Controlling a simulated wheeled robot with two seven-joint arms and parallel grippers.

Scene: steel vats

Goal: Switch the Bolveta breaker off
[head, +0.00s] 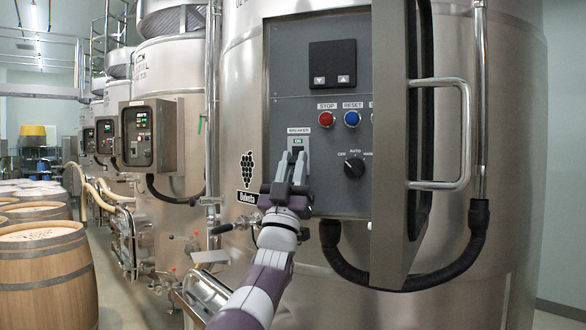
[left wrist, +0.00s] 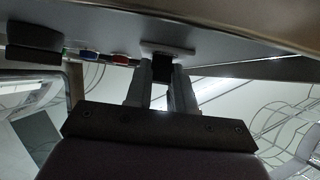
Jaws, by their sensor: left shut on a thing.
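The breaker (head: 298,142) sits on the grey control panel (head: 285,80) of the large steel vat marked Bolveta (head: 247,196). Its plate is labelled BREAKER, and a green ON mark shows above the fingers. My left gripper (head: 291,165) reaches up from below, its fingertips at the breaker. In the left wrist view the two fingers (left wrist: 162,82) close on the dark breaker lever (left wrist: 160,66), which stands out from a pale plate. In the head view the fingers hide most of the lever. My right gripper is not in view.
A red STOP button (head: 326,119), a blue RESET button (head: 351,118) and a black selector knob (head: 354,165) are right of the breaker. Wooden barrels (head: 45,270) stand far left.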

